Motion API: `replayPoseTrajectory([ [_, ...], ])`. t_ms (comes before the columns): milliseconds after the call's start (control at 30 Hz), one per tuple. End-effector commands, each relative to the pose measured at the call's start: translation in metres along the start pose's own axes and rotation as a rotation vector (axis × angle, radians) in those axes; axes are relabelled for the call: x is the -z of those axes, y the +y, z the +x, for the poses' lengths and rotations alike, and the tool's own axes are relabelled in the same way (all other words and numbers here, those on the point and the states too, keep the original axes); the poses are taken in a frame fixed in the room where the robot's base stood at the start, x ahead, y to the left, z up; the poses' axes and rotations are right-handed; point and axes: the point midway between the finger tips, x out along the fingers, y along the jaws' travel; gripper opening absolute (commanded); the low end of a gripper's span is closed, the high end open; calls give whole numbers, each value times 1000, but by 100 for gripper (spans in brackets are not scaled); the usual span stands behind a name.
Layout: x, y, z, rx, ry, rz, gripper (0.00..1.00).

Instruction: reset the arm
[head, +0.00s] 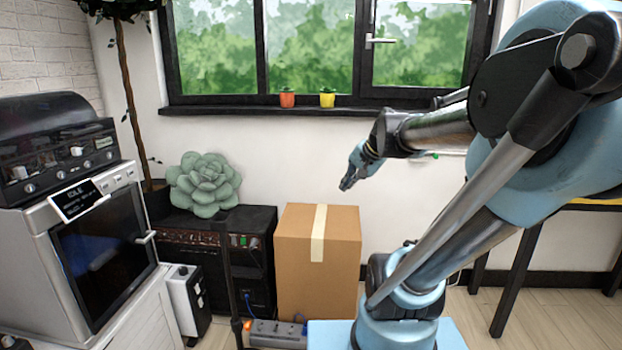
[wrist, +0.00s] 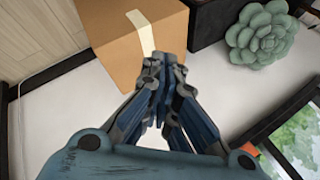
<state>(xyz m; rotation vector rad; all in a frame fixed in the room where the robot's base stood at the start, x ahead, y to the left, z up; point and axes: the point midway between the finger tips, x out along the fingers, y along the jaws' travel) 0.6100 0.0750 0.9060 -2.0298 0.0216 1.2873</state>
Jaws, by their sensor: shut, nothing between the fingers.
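My arm reaches in from the right in the head view and is bent, with the forearm pointing left. My gripper (head: 346,185) hangs in the air in front of the white wall, above and a little right of the cardboard box. In the wrist view my gripper (wrist: 163,62) has its fingertips together, with nothing between them. The cardboard box (head: 290,255), closed with a pale strip of tape, stands on the floor below. It also shows in the wrist view (wrist: 105,35), behind the fingertips.
A black cabinet (head: 262,225) carries a green succulent (head: 203,184). An oven-like machine (head: 100,260) stands at the left. A power strip (head: 275,330) lies before the box. A table (head: 590,204) is at the right.

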Motion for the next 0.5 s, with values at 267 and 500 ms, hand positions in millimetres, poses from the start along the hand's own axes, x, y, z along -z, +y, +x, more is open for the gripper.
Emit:
replayPoseTrajectory([
  [267, -88, 123, 3, -279, -127, -384, 0],
  [500, -125, 191, -1, -430, -220, -572, 0],
])
